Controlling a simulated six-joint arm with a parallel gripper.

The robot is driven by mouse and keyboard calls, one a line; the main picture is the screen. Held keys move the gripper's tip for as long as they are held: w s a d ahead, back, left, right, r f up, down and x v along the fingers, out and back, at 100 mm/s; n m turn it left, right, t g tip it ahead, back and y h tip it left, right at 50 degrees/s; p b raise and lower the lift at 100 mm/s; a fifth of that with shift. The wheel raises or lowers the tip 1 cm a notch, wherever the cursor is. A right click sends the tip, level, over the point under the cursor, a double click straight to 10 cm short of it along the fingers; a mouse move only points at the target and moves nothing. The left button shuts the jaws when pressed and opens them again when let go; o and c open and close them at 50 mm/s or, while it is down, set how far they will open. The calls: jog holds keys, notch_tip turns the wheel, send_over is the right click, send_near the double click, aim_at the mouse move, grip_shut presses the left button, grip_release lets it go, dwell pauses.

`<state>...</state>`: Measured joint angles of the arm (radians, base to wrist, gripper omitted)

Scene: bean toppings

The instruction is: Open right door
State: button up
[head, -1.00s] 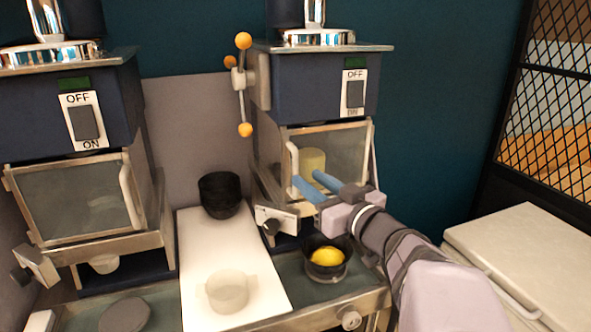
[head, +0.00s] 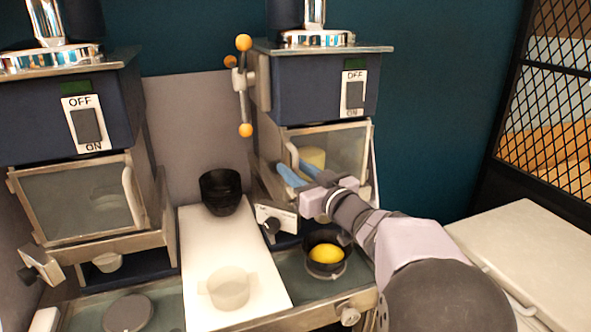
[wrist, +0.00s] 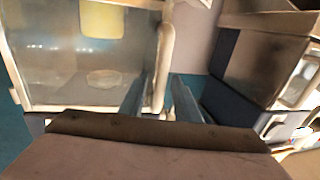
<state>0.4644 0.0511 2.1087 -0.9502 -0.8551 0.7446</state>
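The right machine's glass door (head: 343,147) has a metal frame and stands closed. Its pale upright handle (head: 292,157) is at the door's left edge. My gripper (head: 298,172) is at this handle with its two blue fingers apart. In the wrist view the door (wrist: 75,60) fills the left side, and the handle (wrist: 166,50) reaches down between the fingertips of my gripper (wrist: 160,85). The fingers look open around the handle, with no clear grip on it. The lower handle is partly hidden by a finger in the head view. A yellowish block (head: 312,157) shows behind the glass.
Below the door stands a dark bowl with yellow contents (head: 325,255). The left machine's door (head: 75,200) is closed. A pale box (head: 540,250) stands at right.

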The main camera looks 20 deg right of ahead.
grip_shut()
jog(key=shift+s, duration=0.1)
jog(key=s+d+n+g+y+p, duration=0.25)
jog(key=s+d+y+p, duration=0.35)
jog(key=s, duration=0.6)
jog(key=s+d+n+g+y+p, duration=0.1)
jog(key=s+d+n, duration=0.1)
jog(key=d, duration=0.6)
jog(key=s+d+n+y+p, duration=0.1)
jog(key=s+d, duration=0.3)
jog(key=d, duration=0.4)
jog(key=shift+s+r+n+g+y+p, duration=0.2)
jog(key=shift+n+g+y+p, duration=0.15)
jog(key=shift+p, duration=0.15)
jog(key=shift+d, duration=0.15)
